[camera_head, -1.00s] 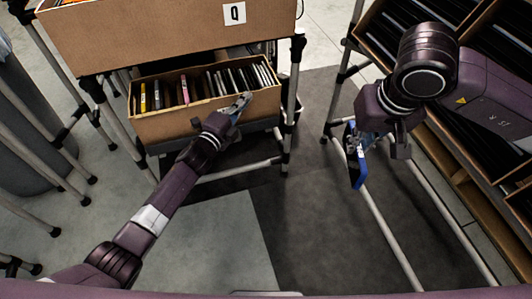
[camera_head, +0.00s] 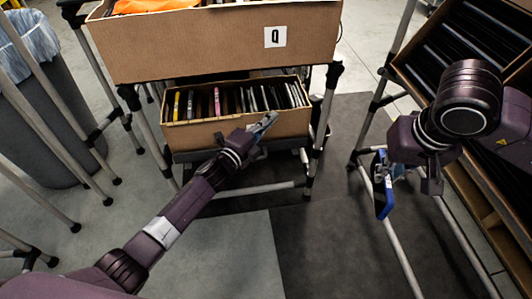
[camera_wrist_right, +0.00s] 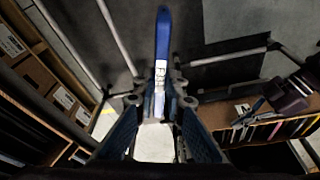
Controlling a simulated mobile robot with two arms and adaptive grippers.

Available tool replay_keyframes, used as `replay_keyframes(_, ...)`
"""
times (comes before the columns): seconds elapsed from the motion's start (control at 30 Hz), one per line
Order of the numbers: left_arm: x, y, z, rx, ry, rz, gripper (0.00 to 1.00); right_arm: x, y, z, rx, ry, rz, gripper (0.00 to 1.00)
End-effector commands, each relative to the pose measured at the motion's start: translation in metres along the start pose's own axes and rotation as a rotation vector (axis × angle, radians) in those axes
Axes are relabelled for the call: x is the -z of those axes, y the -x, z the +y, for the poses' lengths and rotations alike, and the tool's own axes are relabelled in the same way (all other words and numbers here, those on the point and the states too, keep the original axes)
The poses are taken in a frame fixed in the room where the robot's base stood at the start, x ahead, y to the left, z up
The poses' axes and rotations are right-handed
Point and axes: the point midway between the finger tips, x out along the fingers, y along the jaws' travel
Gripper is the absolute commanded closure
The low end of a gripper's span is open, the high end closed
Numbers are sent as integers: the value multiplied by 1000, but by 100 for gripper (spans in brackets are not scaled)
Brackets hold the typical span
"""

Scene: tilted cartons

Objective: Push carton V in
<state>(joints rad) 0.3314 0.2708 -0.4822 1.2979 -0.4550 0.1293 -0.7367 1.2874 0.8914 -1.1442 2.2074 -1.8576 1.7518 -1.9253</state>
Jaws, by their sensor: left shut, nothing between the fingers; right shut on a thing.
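The lower carton (camera_head: 235,133) is a brown open box, tilted on a rack shelf and sticking out from under the upper carton. It holds several thin upright cases, some yellow and pink. No letter on it is readable in the head view. In the right wrist view the carton (camera_wrist_right: 300,126) shows at the right with a small white label. My left gripper (camera_head: 266,124) is shut and empty at its front wall, near the right end; contact is not clear. My right gripper (camera_head: 388,170) is shut on a blue case (camera_wrist_right: 163,35) with a white label, away from the carton.
The upper carton marked Q (camera_head: 215,42) overhangs the lower one. Rack legs (camera_head: 323,125) stand beside it. A grey bin (camera_head: 45,90) is at the left. A shelf with dark items (camera_head: 480,60) is at the right. The floor in front is clear.

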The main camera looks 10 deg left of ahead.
Motion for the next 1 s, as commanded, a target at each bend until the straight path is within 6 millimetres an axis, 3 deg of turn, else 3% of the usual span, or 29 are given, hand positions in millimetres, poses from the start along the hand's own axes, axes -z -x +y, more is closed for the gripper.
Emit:
replay_keyframes(0.2, 4, 50, 6, -8, 2, 7, 100, 0, 0, 0, 1, 0, 1, 100)
replay_keyframes(0.43, 6, 89, 6, -9, 3, 10, 100, 0, 0, 0, 1, 0, 1, 100)
replay_keyframes(0.83, 11, 103, 2, 1, 27, 13, 100, 0, 0, 0, 0, 0, 1, 100)
replay_keyframes(1.0, 36, 111, -24, 58, 198, 26, 100, 0, 0, 0, 1, 0, 1, 100)
